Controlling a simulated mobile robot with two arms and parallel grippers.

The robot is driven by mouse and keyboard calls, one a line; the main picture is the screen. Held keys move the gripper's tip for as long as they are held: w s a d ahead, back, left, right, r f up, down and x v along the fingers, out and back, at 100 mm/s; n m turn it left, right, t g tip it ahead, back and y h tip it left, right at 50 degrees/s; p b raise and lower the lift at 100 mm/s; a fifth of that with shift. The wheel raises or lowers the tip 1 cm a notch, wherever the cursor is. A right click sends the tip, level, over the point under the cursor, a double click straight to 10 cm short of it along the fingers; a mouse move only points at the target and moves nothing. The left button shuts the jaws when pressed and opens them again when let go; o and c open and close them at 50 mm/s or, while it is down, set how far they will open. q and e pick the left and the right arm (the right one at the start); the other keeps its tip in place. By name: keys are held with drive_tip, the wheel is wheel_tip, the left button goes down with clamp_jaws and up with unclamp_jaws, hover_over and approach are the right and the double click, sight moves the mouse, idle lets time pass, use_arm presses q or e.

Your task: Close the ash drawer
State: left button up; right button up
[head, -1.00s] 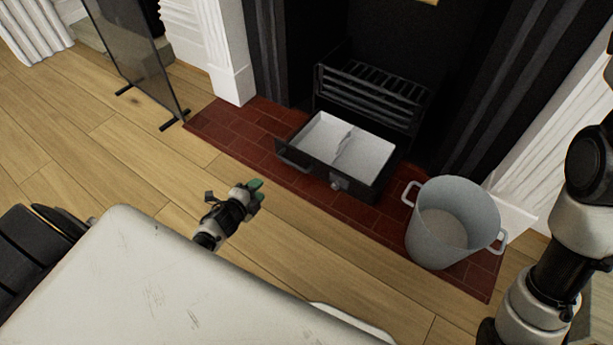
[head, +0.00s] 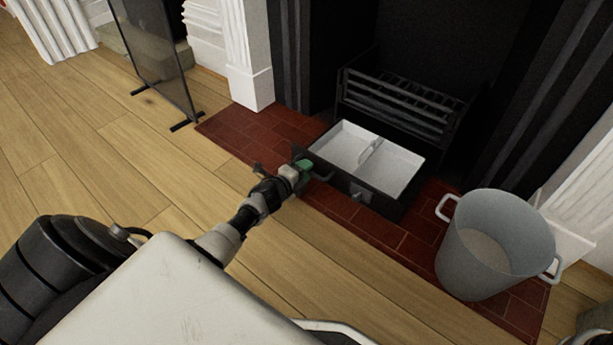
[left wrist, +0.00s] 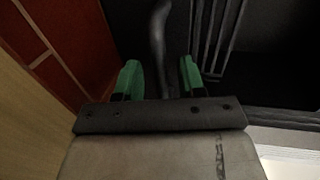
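The ash drawer (head: 395,206) is a black tray with a pale inside and a divider, pulled out over the red tiles in front of the fire grate (head: 400,105). A dark handle (head: 322,177) shows at the left of its front. My left gripper (head: 304,167), with green fingertips, is at this left end of the drawer front. In the left wrist view my left gripper (left wrist: 160,80) has its fingers apart, with a dark curved bar (left wrist: 158,40), apparently the handle, between them. Gaps show on both sides of the bar. My right gripper is out of view.
A grey metal bucket (head: 492,250) stands on the red tile hearth (head: 400,240) to the right of the drawer. A dark glass fire screen (head: 153,55) stands at the upper left. Wooden floor (head: 110,170) is clear at the left.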

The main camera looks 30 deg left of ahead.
use_arm(q)
drive_tip(key=shift+w+f, duration=0.15)
drive_tip(key=shift+w, duration=0.45)
clamp_jaws()
